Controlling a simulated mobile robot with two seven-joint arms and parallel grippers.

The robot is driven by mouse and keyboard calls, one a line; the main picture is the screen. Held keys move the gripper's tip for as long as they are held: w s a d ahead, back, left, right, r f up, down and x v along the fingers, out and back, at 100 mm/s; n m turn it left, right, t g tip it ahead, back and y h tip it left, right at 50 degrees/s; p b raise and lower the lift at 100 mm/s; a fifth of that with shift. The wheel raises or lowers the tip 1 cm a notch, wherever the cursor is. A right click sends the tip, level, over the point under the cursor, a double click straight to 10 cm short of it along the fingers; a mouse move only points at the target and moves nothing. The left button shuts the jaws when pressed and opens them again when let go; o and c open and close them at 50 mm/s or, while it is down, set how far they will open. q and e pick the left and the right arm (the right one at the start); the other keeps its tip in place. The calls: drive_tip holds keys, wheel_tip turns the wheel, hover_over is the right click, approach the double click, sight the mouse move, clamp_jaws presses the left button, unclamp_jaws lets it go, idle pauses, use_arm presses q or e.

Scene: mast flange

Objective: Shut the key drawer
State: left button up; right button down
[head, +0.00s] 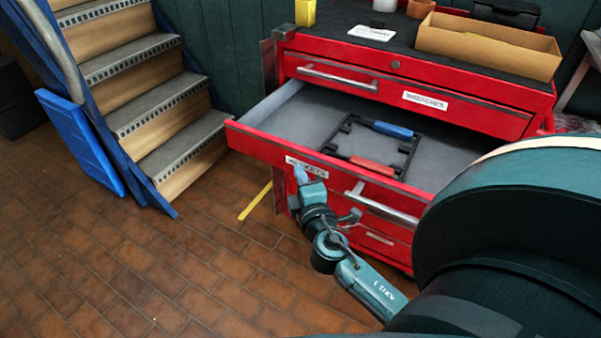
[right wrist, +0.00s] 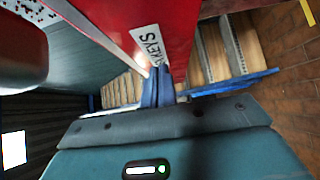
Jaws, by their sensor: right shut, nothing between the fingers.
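The open drawer (head: 258,146) sticks out of the red tool cabinet, below its top drawer. A white label on its front is partly covered in the head view and seems to read KEYS in the right wrist view. The red front also fills the upper middle of the right wrist view (right wrist: 112,28). Its silver handle (head: 380,206) is right of my gripper. My right gripper (head: 301,174) is shut and empty, its blue fingertips (right wrist: 157,88) at the front beside the label. I cannot tell whether they touch it. My left gripper is out of view.
In the drawer lies a black frame (head: 344,128) with blue and red grips. The top drawer (head: 450,110), labelled WRENCHES, is closed. A cardboard tray (head: 485,45) stands on the cabinet. Stairs (head: 150,90) are at the left; the brick floor between is mostly clear.

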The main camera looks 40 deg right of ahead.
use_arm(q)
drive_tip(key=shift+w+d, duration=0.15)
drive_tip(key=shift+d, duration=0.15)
use_arm(e)
drive_tip(key=shift+w+d, duration=0.1)
drive_tip(key=shift+d, duration=0.1)
drive_tip(key=shift+d, duration=0.1)
